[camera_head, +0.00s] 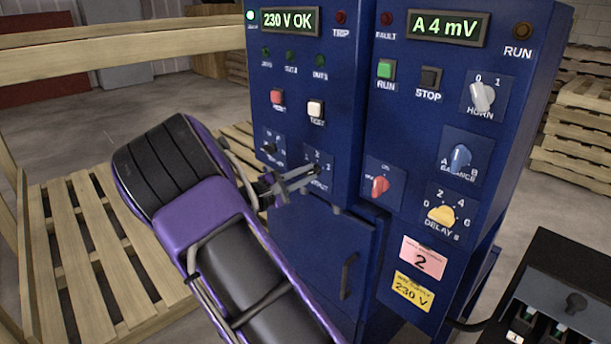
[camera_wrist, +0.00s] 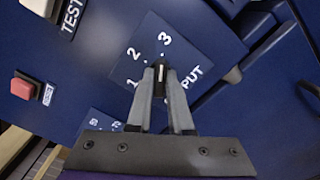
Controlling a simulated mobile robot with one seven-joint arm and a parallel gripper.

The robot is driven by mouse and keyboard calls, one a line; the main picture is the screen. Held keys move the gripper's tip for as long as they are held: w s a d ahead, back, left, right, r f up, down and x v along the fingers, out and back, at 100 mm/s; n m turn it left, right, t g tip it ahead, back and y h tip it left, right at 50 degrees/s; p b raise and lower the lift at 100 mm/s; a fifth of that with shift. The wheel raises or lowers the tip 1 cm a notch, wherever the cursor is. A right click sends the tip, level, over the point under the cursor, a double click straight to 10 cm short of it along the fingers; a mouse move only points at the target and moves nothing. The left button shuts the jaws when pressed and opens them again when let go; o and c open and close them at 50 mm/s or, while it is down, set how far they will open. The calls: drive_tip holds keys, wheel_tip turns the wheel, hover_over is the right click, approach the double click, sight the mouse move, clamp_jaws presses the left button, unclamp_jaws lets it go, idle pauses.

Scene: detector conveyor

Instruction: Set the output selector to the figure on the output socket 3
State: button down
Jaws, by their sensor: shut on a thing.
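The output selector is a small black knob with a white line (camera_wrist: 161,72), on a blue plate (camera_wrist: 205,45) marked 1, 2, 3 in the wrist view. My gripper (camera_wrist: 161,84) is shut on the knob, one finger on each side. The white line runs up the picture, roughly toward the 3. In the head view my gripper (camera_head: 316,173) reaches the selector plate (camera_head: 319,158) on the left blue cabinet and hides most of the knob. A black unit (camera_head: 570,275) at lower right has slots and a small tag reading 1. I cannot make out an output socket 3.
Above the selector are a red button (camera_head: 278,97) and a white TEST button (camera_head: 315,108). A red knob (camera_head: 380,186) is close on the right, with the yellow DELAY knob (camera_head: 442,214) beyond. A cabinet door handle (camera_head: 348,276) sticks out below. A pink card (camera_head: 423,262) reads 2.

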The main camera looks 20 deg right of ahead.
drive_tip(key=shift+m, duration=0.3)
drive_tip(key=c, duration=0.8)
unclamp_jaws()
drive_tip(key=p+v, duration=0.1)
drive_tip(key=v, duration=1.6)
drive_tip(key=shift+s+a, duration=0.1)
drive_tip(key=shift+a, duration=0.15)
drive_tip(key=shift+s, duration=0.1)
